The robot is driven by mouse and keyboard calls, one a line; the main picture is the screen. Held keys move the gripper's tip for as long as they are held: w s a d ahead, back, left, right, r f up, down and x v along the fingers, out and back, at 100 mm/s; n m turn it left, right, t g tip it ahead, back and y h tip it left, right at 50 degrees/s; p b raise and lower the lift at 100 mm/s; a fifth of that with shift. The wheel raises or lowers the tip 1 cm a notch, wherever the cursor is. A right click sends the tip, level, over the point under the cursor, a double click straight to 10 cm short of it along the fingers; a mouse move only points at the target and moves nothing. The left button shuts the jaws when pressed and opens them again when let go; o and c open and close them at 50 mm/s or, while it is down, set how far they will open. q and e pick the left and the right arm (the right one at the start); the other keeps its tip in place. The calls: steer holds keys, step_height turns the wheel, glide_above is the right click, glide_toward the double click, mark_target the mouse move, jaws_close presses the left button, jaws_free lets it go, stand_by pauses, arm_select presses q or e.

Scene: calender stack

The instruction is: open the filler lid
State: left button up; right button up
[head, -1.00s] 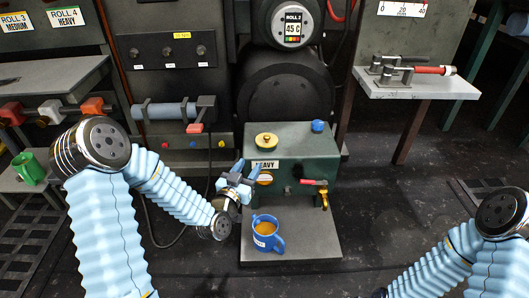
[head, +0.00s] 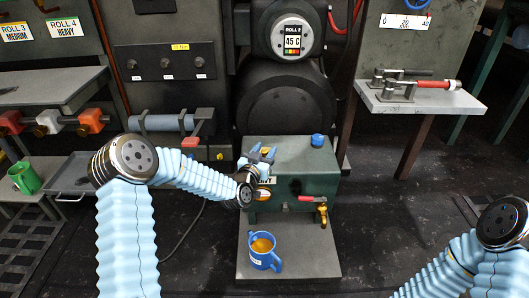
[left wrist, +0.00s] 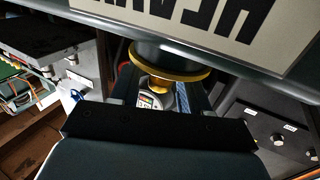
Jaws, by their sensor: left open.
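The green tank (head: 310,173) stands below the large dark roller, with the filler lid (head: 265,151), a yellow round cap, on its top left. My left gripper (head: 259,157) is at the lid and covers most of it in the head view. In the left wrist view the lid's yellow rim (left wrist: 182,75) and small knob show beyond the open jaws (left wrist: 160,92), roughly between the fingers. I cannot tell whether the fingers touch it. The lid looks seated on the tank. The tank's HEAVY label (left wrist: 235,20) shows large and upside down there. My right gripper is out of view.
A blue cap (head: 317,140) sits on the tank's top right. A brass tap (head: 322,213) with a red lever is on its front. A blue mug (head: 263,260) of brown liquid stands on the grey plate (head: 310,262) below. A side shelf (head: 420,103) is at the right.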

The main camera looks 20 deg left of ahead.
arm_select(q)
jaws_close()
